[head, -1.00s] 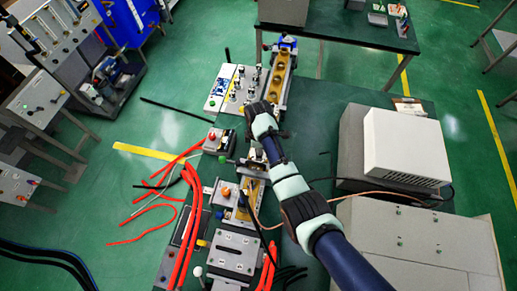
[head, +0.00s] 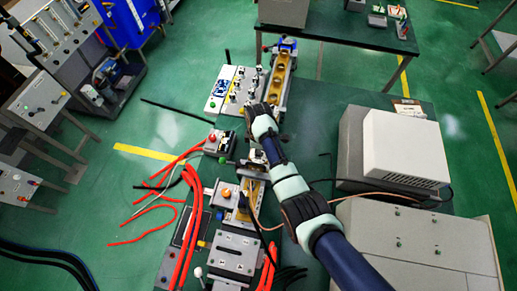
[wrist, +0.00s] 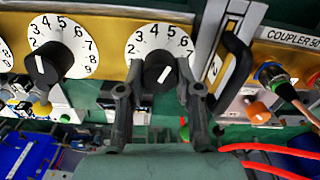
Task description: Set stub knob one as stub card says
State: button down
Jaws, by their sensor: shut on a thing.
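In the wrist view a black knob (wrist: 158,72) with a white pointer line sits on a white numbered dial (wrist: 157,37) on a brass-coloured face. Its pointer leans up and to the right. My gripper (wrist: 160,90) is shut on this knob, one finger on each side. A second black knob (wrist: 42,69) on a similar dial (wrist: 62,38) is at the left. I cannot tell from any label which knob is number one, and no readable stub card shows. In the head view my gripper (head: 256,109) is at the brass waveguide assembly (head: 279,75), its fingers too small to make out.
A black handle (wrist: 232,62) and a connector marked COUPLER (wrist: 272,75) stand close at the right in the wrist view. Red cables (head: 190,225) lie along the bench's left side. A white box (head: 400,145) stands right of my arm.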

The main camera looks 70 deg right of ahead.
jog(key=shift+d+m+p, duration=0.1)
jog(key=shift+m+p, duration=0.7)
jog(key=shift+m, duration=1.4)
jog(key=c, duration=0.8)
grip_release()
notch_tip(320, 180, up, 12)
jog(key=shift+r, duration=0.1)
